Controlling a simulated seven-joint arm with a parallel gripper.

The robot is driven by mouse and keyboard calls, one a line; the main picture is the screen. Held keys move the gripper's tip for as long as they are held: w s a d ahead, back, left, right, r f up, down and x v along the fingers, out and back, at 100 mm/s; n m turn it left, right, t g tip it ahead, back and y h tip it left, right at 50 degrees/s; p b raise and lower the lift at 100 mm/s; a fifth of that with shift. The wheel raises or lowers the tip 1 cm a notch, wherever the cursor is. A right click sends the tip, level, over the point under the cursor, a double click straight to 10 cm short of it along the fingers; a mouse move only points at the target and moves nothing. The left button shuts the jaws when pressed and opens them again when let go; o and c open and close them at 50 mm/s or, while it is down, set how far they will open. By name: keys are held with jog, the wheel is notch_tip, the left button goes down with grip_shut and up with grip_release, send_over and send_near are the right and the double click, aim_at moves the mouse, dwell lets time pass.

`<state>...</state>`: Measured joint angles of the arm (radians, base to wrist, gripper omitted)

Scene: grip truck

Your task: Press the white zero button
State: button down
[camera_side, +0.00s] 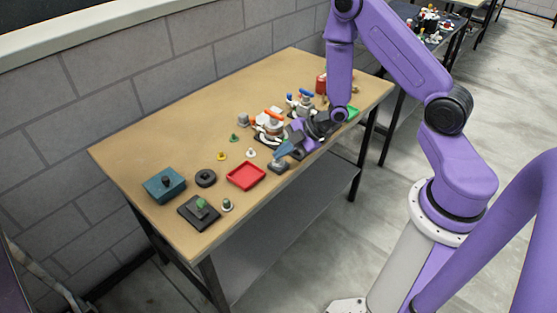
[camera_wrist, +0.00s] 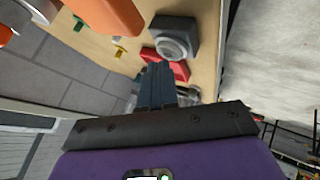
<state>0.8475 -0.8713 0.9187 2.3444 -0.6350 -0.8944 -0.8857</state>
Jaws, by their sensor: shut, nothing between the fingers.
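My gripper (camera_side: 278,154) is low over the near edge of the table in the side view, its blue-grey fingers shut and empty. The fingers also show in the wrist view (camera_wrist: 157,68). A small white button (camera_side: 251,154) stands on the table left of the fingertips, beside the red tray. I cannot read any zero mark on it, and I cannot make it out clearly in the wrist view. A dark grey block (camera_side: 278,166) with a round knob lies just below the fingertips; it also shows in the wrist view (camera_wrist: 190,32). I cannot tell whether the fingers touch it.
A red tray (camera_side: 246,176) lies left of the block. Small yellow (camera_side: 221,156) and green (camera_side: 234,138) pieces stand behind it. A teal box (camera_side: 164,185), a black ring (camera_side: 205,178) and a joystick base (camera_side: 199,212) are farther left. Orange-handled parts (camera_side: 273,114) crowd behind my gripper.

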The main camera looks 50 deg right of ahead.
aim_at(281, 162)
jog(key=shift+r, duration=3)
jog(key=shift+a+r, duration=0.1)
jog(key=shift+a, duration=0.1)
jog(key=s+a+r+m+g+h, duration=0.35)
jog(key=s+a+r, duration=0.35)
jog(key=s+r, duration=0.3)
jog(key=s+d+r+g+h, duration=0.1)
jog(key=s+r, duration=0.1)
jog(key=s, duration=0.6)
jog(key=s+d+r+m+g+h, duration=0.1)
jog(key=s+r+g, duration=0.1)
jog(key=s, duration=0.7)
jog(key=shift+s, duration=0.15)
